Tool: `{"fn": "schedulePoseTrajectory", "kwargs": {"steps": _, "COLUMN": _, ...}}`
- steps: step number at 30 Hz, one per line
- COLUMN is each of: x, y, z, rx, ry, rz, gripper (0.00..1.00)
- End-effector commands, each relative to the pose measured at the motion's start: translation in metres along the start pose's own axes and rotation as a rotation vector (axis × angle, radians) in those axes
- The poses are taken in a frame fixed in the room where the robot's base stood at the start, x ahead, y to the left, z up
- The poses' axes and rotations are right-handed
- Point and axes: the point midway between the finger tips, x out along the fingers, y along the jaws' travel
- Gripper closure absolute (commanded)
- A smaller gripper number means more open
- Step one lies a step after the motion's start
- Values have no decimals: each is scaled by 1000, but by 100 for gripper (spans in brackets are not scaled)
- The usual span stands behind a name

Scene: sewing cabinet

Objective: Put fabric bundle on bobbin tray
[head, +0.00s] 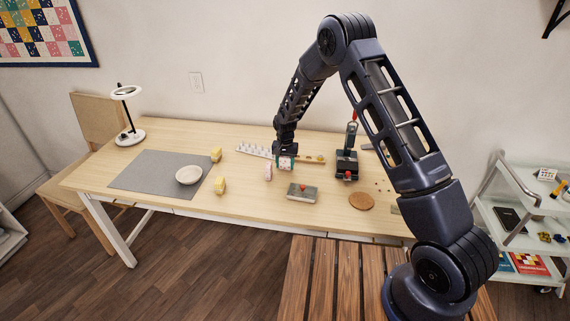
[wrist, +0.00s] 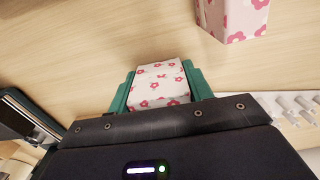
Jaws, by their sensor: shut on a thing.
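My gripper (head: 285,168) is over the wooden table, shut on a fabric bundle, a small white block with pink flowers (wrist: 160,83). In the wrist view it sits between the two green fingers. The head view cannot show clearly whether it touches the table. A second flowered bundle (head: 268,173) stands just left of my gripper; in the wrist view it is at the top right (wrist: 235,17). A long narrow strip with white pegs (head: 240,152) runs behind my gripper. A grey box-like piece with a red part (head: 301,196) lies in front. I cannot tell which is the bobbin tray.
Two yellow bundles (head: 216,155) (head: 220,185) stand near a white bowl (head: 189,175) on a grey mat (head: 130,174). A dark device (head: 346,165) and a round brown disc (head: 361,201) are to the right. A ring lamp (head: 127,92) stands at the far left.

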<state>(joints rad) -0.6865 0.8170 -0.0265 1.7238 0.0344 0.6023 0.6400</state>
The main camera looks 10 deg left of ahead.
Motion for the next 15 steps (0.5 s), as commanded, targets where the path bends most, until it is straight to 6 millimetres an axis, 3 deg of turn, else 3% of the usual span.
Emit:
{"fn": "schedulePoseTrajectory", "kwargs": {"steps": 8, "x": 2, "y": 0, "z": 0, "rx": 0, "ry": 0, "rz": 0, "gripper": 71}}
{"fn": "schedulePoseTrajectory", "kwargs": {"steps": 9, "x": 2, "y": 0, "z": 0, "rx": 0, "ry": 1, "rz": -1, "gripper": 46}}
{"fn": "schedulePoseTrajectory", "kwargs": {"steps": 12, "x": 1, "y": 0, "z": 0, "rx": 0, "ry": 1, "rz": -1, "gripper": 28}}
{"fn": "schedulePoseTrajectory", "kwargs": {"steps": 15, "x": 1, "y": 0, "z": 0, "rx": 0, "ry": 1, "rz": -1, "gripper": 28}}
